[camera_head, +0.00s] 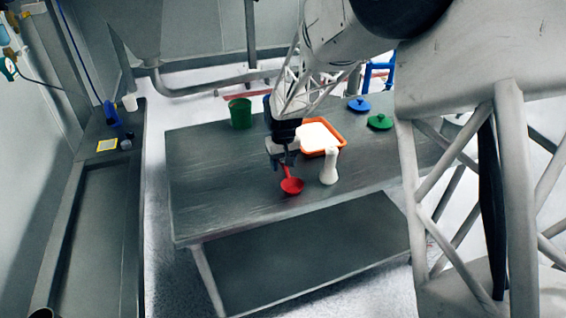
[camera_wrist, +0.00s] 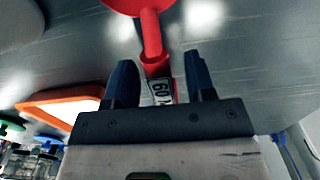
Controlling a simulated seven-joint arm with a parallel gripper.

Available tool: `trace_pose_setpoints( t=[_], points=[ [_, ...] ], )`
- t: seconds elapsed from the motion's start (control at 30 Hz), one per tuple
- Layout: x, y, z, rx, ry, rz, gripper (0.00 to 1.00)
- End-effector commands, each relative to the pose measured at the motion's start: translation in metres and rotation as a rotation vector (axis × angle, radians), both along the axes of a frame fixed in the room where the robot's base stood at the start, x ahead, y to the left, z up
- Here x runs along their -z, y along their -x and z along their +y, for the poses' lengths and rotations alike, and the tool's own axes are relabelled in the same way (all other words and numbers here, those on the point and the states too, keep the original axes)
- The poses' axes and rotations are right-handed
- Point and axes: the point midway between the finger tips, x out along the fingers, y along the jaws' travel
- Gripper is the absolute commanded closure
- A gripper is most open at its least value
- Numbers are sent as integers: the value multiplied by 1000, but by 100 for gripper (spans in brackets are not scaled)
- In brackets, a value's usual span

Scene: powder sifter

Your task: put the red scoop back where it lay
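The red scoop (camera_head: 291,186) is on or just above the metal table near its front edge, bowl toward the front and handle back toward my gripper. In the wrist view the scoop's red handle (camera_wrist: 151,38) carries a black-and-white label and runs between the fingers. My gripper (camera_head: 283,161) is over the handle end. In the wrist view my gripper (camera_wrist: 161,80) is open, with gaps beside the handle. Whether the scoop rests fully flat cannot be told.
A white bottle (camera_head: 328,168) stands close right of the scoop. Behind are an orange tray (camera_head: 341,143) with white contents and a green cup (camera_head: 240,113). Blue (camera_head: 359,104) and green (camera_head: 380,122) lids lie at the back right. The table's left part is clear.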

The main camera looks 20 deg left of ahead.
Motion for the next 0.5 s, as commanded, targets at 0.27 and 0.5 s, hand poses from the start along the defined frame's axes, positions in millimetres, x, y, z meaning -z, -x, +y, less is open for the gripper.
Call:
trace_pose_setpoints(
  t=[0.27, 0.5],
  points=[
    [-4, 0, 0, 0, -1, -1, 50],
    [-23, 0, 0, 0, -1, -1, 50]
  ],
)
